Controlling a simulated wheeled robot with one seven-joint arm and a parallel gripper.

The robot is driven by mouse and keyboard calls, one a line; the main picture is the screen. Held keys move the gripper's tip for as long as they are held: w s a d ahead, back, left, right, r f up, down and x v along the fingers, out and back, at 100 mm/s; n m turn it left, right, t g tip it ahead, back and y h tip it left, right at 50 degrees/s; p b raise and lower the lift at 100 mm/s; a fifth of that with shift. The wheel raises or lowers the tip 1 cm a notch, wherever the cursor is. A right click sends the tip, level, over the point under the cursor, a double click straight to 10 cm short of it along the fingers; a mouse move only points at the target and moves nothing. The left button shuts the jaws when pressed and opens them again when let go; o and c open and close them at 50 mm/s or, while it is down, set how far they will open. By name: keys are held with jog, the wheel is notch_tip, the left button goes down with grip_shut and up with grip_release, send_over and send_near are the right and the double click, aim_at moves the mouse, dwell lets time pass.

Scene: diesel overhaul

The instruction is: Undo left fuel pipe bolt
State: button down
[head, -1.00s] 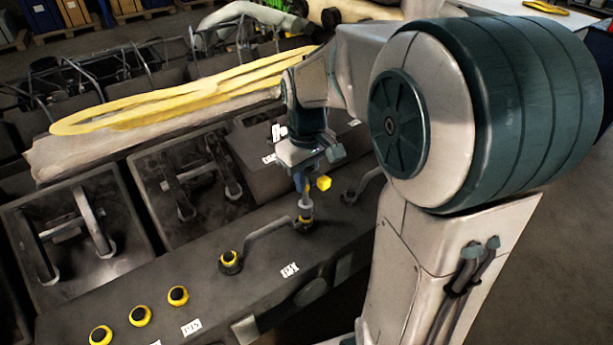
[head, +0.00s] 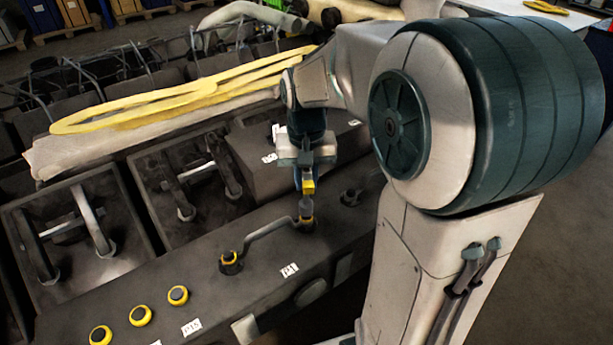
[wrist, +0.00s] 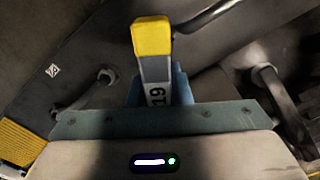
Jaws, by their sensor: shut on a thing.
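A short metal fuel pipe (head: 268,228) lies along the dark engine block. Its left end has a yellow-ringed bolt (head: 230,261). Its right end has another yellow-ringed fitting (head: 306,221). My gripper (head: 304,172) is above this right fitting, pointing down. It is shut on a tool (wrist: 156,72) with a yellow end and the number 19, seen between the blue fingers in the wrist view. In the head view the tool's yellow end (head: 308,187) shows just below the gripper. The tool's lower end appears to meet the right fitting, but exact seating is unclear.
Several yellow-ringed bolts (head: 140,316) line the block's front left. White labels (head: 289,270) mark the block. Open bays with metal bars (head: 195,173) lie behind. A long yellow part (head: 170,95) lies farther back. Another dark fitting (head: 351,197) stands right of the gripper.

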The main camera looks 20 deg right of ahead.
dwell(0.3)
jog(key=shift+f+b, duration=0.7)
jog(key=shift+f, duration=0.15)
jog(key=shift+r, duration=0.15)
jog(key=n, duration=0.9)
jog(key=shift+w, duration=0.1)
jog(key=n, duration=0.4)
jog(key=shift+r+n, duration=0.1)
jog(key=shift+n, duration=0.3)
jog(key=n, duration=0.4)
jog(key=shift+n+p, duration=0.3)
jog(key=shift+p, duration=0.05)
dwell(0.3)
